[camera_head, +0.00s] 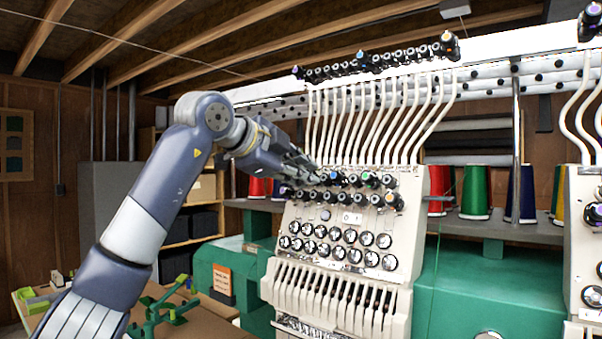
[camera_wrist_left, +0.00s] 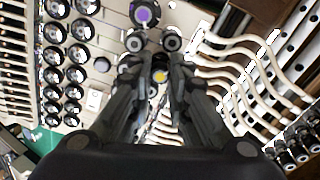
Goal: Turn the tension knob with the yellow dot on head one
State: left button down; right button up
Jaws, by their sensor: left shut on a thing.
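Embroidery head one (camera_head: 408,240) is a white panel with rows of dark tension knobs and a small plate marked 01 (camera_head: 352,217). My left gripper (camera_head: 318,178) reaches from the left to the upper knob row. In the left wrist view the knob with the yellow dot (camera_wrist_left: 160,76) sits between the two fingers of the left gripper (camera_wrist_left: 157,68), which are shut on it. In the head view the fingers hide this knob. A knob with a purple cap (camera_wrist_left: 145,14) is just beyond the fingertips. My right gripper is not in view.
White thread tubes (camera_head: 380,120) run above the knobs, close to the fingers. Neighbouring knobs crowd both sides of the grip. Red, green and blue thread cones (camera_head: 476,193) stand on a shelf at right. Another head (camera_head: 585,240) is at the right edge.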

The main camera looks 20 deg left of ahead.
pick_arm(q)
jog(key=c, duration=1.5)
grip_release()
jog(key=v, duration=1.2)
jog(key=shift+f, duration=0.1)
